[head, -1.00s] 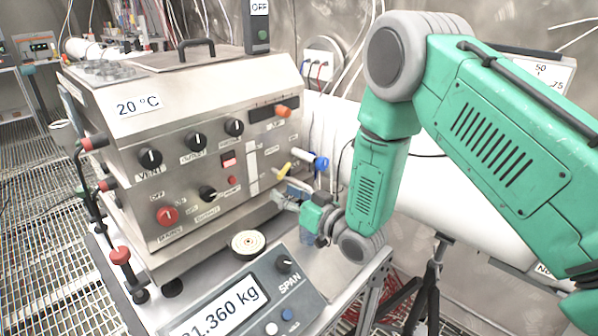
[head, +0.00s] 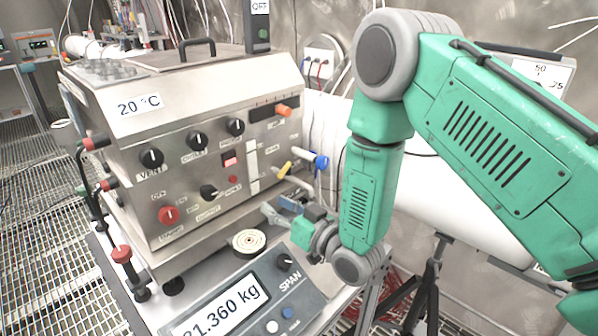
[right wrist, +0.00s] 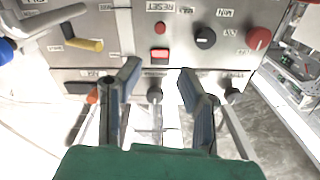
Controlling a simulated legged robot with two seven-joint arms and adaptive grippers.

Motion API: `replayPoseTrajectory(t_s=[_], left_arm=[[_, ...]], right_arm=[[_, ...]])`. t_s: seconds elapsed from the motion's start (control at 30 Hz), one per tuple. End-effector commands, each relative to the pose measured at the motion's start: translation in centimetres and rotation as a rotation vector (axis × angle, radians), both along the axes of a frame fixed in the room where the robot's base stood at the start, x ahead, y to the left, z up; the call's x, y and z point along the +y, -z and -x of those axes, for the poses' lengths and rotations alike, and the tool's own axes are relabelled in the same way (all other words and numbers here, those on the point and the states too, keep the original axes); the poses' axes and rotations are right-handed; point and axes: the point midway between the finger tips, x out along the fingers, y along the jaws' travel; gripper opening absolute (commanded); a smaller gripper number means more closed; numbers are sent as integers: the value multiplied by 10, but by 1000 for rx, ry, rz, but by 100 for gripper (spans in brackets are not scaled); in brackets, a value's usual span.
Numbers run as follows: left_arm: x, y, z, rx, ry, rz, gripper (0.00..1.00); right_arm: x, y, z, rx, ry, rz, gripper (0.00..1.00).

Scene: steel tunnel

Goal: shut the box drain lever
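The steel box (head: 225,75) stands on a bench. A yellow-handled lever (head: 283,170) sticks out low at the right end of its front, beside a blue-handled lever (head: 318,160). The labels are too small to tell which is the drain lever. The yellow lever also shows in the right wrist view (right wrist: 85,44), and the blue handle is at its left edge (right wrist: 6,48). My right gripper (head: 272,212) is below and slightly left of the yellow lever. In the right wrist view its fingers (right wrist: 158,75) are apart and empty, facing the panel. My left gripper is not in view.
A scale display (head: 235,305) and a round cream disc (head: 249,241) lie in front of the box. Knobs, a red knob (head: 168,214) and an orange handle (head: 283,110) stick out of the panel. A white pipe (head: 440,205) runs behind my right arm.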

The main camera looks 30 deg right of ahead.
Motion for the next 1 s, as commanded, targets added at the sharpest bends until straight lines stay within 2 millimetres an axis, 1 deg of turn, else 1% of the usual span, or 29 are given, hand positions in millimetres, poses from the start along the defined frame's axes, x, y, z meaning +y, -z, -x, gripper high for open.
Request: replayPoseTrajectory(t_s=[0.27, 0.37, 0.47, 0.8, 0.9, 1.0], left_arm=[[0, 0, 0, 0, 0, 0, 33], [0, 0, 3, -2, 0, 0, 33], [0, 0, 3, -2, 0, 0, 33], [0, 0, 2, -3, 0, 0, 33], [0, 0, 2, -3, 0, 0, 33], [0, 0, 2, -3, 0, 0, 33]], right_arm=[[0, 0, 0, 0, 0, 0, 33], [-2, 0, 4, 1, 1, 0, 33], [-6, 1, 15, 4, 1, -1, 33], [-30, 4, 81, 7, 2, -1, 33], [-35, 4, 96, 6, 1, 0, 33], [-39, 4, 106, 4, 0, -1, 33]])
